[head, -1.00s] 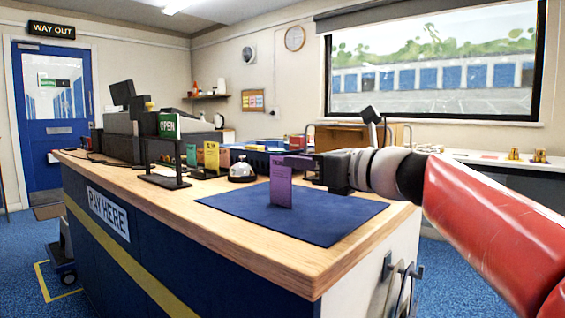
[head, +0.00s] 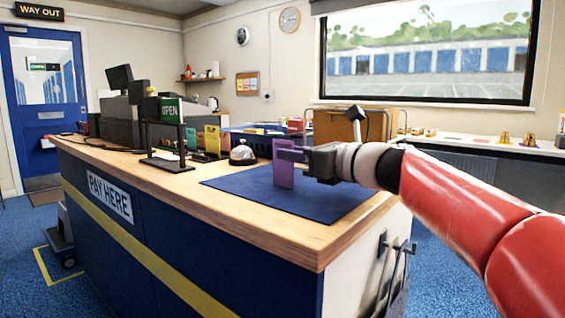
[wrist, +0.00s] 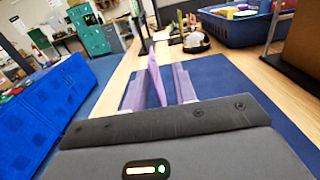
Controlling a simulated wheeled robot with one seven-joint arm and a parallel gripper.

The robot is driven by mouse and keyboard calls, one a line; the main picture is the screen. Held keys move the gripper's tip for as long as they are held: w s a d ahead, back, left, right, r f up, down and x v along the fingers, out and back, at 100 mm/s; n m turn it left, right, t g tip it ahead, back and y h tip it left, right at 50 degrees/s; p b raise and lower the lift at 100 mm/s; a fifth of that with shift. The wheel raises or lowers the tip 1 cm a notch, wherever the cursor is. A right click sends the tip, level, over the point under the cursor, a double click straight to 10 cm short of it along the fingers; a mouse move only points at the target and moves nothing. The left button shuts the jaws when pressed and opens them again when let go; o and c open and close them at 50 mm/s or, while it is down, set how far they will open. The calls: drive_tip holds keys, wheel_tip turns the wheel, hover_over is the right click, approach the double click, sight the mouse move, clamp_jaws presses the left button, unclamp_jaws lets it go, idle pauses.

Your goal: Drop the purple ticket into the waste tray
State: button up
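The purple ticket (head: 283,174) stands upright on the dark blue mat (head: 330,205) on the counter. In the wrist view the ticket (wrist: 156,80) is seen nearly edge-on between my two purple fingers. My gripper (head: 291,154) reaches in from the right at the ticket's upper part. In the wrist view my gripper (wrist: 160,85) is open, with a gap showing between the ticket and the right finger. No tray is clearly marked as the waste tray. A blue crate (wrist: 235,33) with colourful things in it stands behind the mat.
A bell (head: 242,154) sits just behind the mat's left corner. An OPEN sign (head: 171,110) and coloured cards (head: 212,139) stand further left. A brown board (head: 350,124) rises behind my gripper. The counter's front edge is clear.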

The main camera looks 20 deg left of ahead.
sight(277, 185)
drive_tip(key=x, duration=0.4)
drive_tip(key=shift+s+a+p, duration=0.15)
drive_tip(key=shift+a+p, duration=0.15)
drive_tip(key=shift+a, duration=0.1)
clamp_jaws()
